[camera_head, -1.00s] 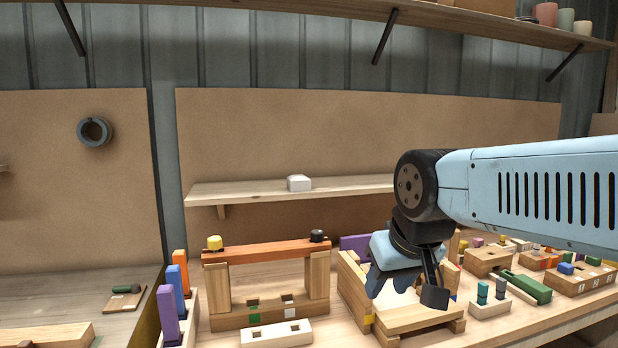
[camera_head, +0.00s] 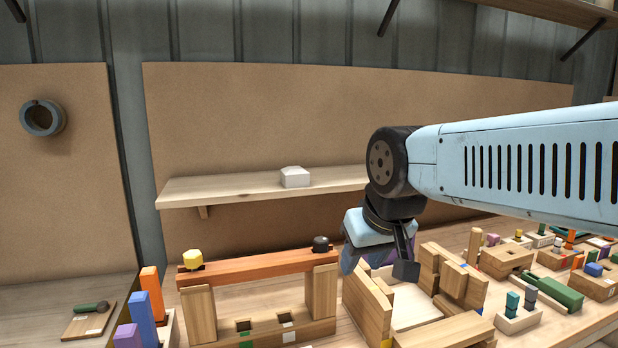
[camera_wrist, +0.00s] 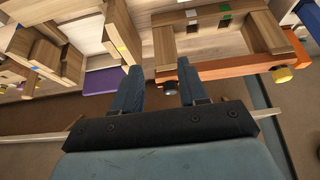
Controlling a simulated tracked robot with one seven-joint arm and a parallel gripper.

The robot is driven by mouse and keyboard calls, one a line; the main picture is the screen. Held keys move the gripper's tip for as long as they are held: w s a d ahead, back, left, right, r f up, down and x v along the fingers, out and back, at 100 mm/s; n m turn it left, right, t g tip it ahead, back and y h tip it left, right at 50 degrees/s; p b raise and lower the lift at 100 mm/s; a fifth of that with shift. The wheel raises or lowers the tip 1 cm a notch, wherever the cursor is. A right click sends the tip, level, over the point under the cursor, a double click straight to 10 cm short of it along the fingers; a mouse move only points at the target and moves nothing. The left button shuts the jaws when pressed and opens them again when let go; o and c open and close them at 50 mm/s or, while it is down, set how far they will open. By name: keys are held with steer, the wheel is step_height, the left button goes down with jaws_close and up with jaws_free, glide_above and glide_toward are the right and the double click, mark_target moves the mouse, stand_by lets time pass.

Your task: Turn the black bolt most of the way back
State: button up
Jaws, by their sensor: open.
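The black bolt (camera_head: 321,244) stands on the right end of an orange-red beam (camera_head: 255,264) resting on two wooden posts. My gripper (camera_head: 357,262) is open, just right of the bolt in the head view, with a gap between them. In the wrist view my open gripper (camera_wrist: 158,66) has its two blue fingers apart, and the black bolt (camera_wrist: 171,86) shows between them, nearer the right finger. I cannot tell how far beyond the fingers it lies. A yellow bolt (camera_head: 193,259) stands on the beam's left end.
A wooden frame assembly (camera_head: 372,300) stands right of the beam, below my gripper. A shelf with a white block (camera_head: 294,177) is behind. Orange, blue and purple upright blocks (camera_head: 140,318) stand left. More wooden block sets fill the table's right side.

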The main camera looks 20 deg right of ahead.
steer(key=shift+o, duration=1.3)
steer(key=shift+w+r, duration=0.15)
steer(key=shift+o, duration=0.9)
steer(key=w+r+n+g, duration=0.2)
steer(key=w+r, duration=0.3)
steer(key=w, duration=0.4)
steer(key=shift+w+a+r+n+g, duration=0.25)
steer(key=shift+a+r+n+g, duration=0.15)
steer(key=shift+n, duration=0.1)
step_height(320, 180, up, 2)
steer(key=n+g, duration=0.3)
glide_above(317, 238)
step_height(317, 238, down, 14)
steer(key=shift+w+d+r, duration=0.1)
steer(key=shift+d+r, duration=0.05)
steer(key=shift+r, duration=0.1)
steer(key=shift+c, duration=0.3)
jaws_close()
steer(key=n, duration=0.4)
steer(key=shift+r, duration=0.15)
steer(key=n, duration=0.4)
steer(key=shift+s+a+r, duration=0.1)
steer(key=shift+s+a, duration=0.1)
steer(key=shift+s, duration=0.05)
